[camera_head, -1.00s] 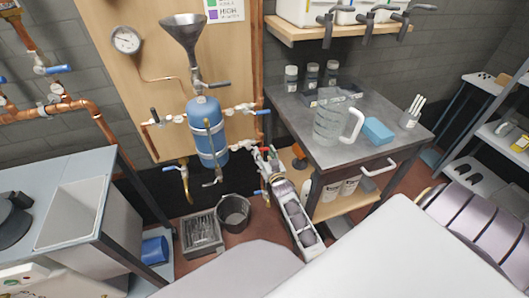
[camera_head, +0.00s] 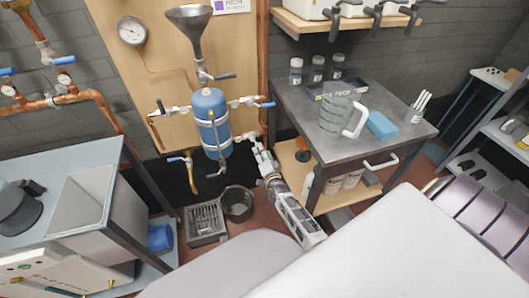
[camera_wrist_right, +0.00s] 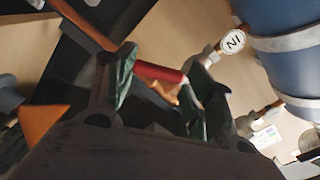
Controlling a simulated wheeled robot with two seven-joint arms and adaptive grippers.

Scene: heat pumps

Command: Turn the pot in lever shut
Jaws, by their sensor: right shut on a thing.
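The blue pot (camera_head: 211,125) hangs on the wooden board, with valves and levers around it. In the right wrist view, the pot (camera_wrist_right: 285,50) is at the upper right, beside a round white IN tag (camera_wrist_right: 234,41). My right gripper (camera_head: 259,148) is by the pipe at the pot's lower right. In the right wrist view, my right gripper (camera_wrist_right: 160,83) is shut on a red lever (camera_wrist_right: 158,72), which lies across between its fingers. The fingers hide part of the lever. My left gripper is out of view.
A grey metal table (camera_head: 292,108) stands right of my right arm, with a glass jug (camera_head: 334,115) and a blue sponge (camera_head: 381,125). A dark bucket (camera_head: 237,203) and a grey crate (camera_head: 205,224) are on the floor below the pot.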

